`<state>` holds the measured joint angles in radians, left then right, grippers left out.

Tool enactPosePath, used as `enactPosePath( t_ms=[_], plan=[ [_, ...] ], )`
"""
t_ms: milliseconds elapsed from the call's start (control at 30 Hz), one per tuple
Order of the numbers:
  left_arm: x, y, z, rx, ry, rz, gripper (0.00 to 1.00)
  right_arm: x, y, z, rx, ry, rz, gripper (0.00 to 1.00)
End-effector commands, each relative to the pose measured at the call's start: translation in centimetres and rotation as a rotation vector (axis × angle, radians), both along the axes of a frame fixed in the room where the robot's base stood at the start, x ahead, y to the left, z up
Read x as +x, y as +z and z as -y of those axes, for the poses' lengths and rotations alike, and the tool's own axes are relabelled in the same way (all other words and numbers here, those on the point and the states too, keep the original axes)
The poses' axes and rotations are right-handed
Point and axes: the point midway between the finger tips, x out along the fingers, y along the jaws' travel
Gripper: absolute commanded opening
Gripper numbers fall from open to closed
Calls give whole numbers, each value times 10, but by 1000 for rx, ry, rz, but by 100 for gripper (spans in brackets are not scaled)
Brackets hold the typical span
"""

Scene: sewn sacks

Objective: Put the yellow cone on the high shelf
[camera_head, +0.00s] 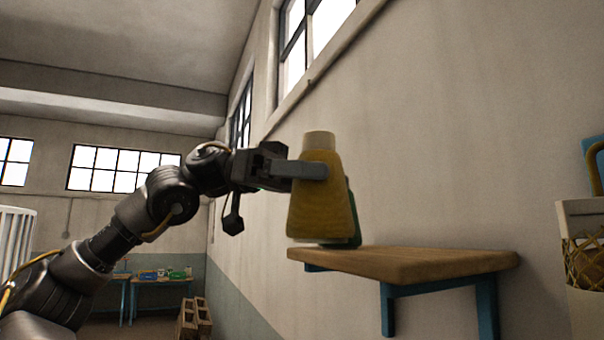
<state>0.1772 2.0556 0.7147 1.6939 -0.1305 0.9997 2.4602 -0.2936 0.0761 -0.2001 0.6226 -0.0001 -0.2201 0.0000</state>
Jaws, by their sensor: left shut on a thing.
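The yellow cone (320,207) is a tapered yarn cone with a pale top, upright in my left gripper (308,170). The gripper is shut on its upper part, coming in from the left. The high shelf (430,262) is a wooden board on blue brackets fixed to the wall. The cone is in front of the shelf's left end, with its base near the height of the board; I cannot tell whether they touch. A green thing (353,215), mostly hidden behind the cone, appears to stand on the shelf's left end. My right gripper is not in view.
The middle and right of the shelf board are bare. A pale stand with yellow netting (583,255) is at the right edge. Blue-legged tables (160,282) with small items and wooden crates (194,318) are far back at the left.

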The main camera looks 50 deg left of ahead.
Motion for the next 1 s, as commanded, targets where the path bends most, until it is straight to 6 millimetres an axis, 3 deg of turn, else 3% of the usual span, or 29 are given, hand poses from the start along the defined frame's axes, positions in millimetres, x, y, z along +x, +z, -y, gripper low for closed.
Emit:
enactPosePath(
  t_ms=[267, 1000],
  plan=[
    [24, -1, 7, 1, 1, -1, 36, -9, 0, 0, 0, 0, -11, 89],
    [83, -6, 25, 0, 0, -2, 36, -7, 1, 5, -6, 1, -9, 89]
  ],
)
